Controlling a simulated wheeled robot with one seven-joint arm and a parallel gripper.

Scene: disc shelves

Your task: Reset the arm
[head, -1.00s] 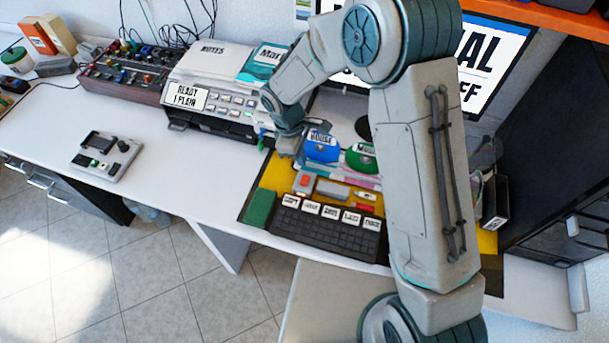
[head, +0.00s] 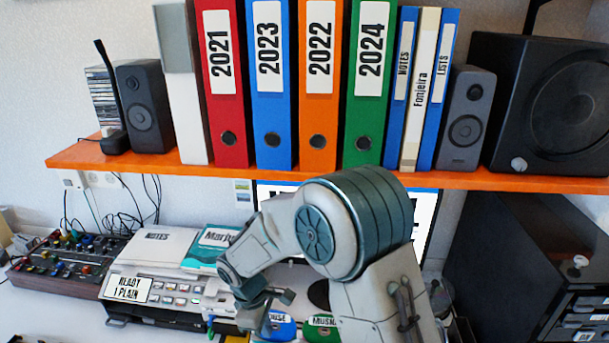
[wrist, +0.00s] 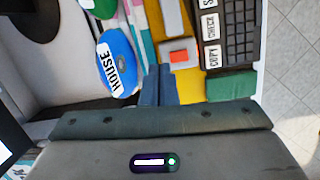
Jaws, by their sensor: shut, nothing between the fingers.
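My arm (head: 330,235) is bent, its elbow high in front of the monitor below the orange shelf. My gripper (wrist: 158,82) points down over the desk, with its two dark fingers together and nothing between them. In the wrist view the blue item labelled HOUSE (wrist: 117,55) lies beside the fingertips, apparently not held. In the head view my gripper is low at the centre, near the blue item and the green item labelled MUSIC (head: 322,328), and its fingertips are hard to make out.
An orange shelf (head: 110,160) with binders and speakers runs above the arm. The printer (head: 165,290) and a mixer (head: 65,265) are at left. A dark cabinet (head: 510,270) stands at right. The wrist view shows a keyboard (wrist: 238,35) and a green block (wrist: 230,86).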

